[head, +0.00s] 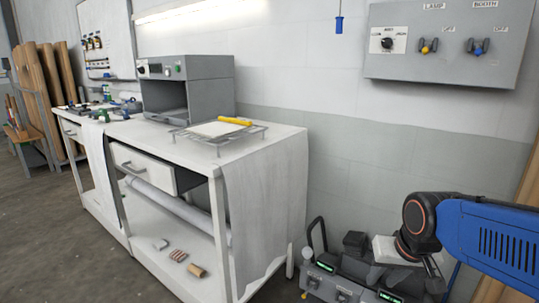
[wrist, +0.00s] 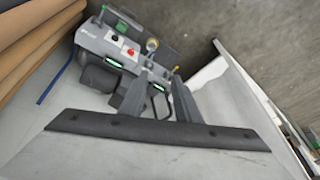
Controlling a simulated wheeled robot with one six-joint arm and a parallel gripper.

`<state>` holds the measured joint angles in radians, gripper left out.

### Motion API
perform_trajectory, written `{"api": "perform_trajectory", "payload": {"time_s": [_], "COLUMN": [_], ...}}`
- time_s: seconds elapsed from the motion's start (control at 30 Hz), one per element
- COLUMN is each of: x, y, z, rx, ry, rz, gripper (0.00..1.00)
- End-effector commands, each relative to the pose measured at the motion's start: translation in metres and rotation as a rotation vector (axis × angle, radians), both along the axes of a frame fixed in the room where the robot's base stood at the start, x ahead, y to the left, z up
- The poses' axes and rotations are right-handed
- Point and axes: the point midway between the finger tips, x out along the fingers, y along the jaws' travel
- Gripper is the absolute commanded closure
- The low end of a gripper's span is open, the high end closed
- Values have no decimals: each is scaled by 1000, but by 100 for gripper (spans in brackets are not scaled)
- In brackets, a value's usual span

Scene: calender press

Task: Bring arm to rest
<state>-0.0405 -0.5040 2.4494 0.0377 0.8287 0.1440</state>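My blue arm (head: 490,235) reaches in from the right edge in the head view, below the grey wall panel, with a dark, orange-ringed wrist joint. My gripper (wrist: 160,73) shows in the wrist view as two grey fingers rising from a wide dark bar. The fingers stand apart with nothing seen held between them. In the head view the fingers are small and partly hidden by the wrist.
A white bench (head: 262,160) stands left of my arm, with a grey oven (head: 208,85), a wire rack (head: 240,138) and a yellow-handled tool (head: 235,121) on top. A grey control panel (head: 450,65) hangs above my arm. Open floor (head: 55,220) lies at left.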

Motion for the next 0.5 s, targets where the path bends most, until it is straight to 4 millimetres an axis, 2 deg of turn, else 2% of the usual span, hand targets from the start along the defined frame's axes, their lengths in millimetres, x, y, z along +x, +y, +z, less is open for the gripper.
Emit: {"api": "perform_trajectory", "payload": {"time_s": [0.1,0.3,0.5], "x": [-30,-74,-99], "y": [-7,-15,-19], "z": [7,11,10], "rx": [-23,-62,-87], "ry": [-19,-40,-49], "rz": [29,76,103], "gripper": [70,70,70]}}
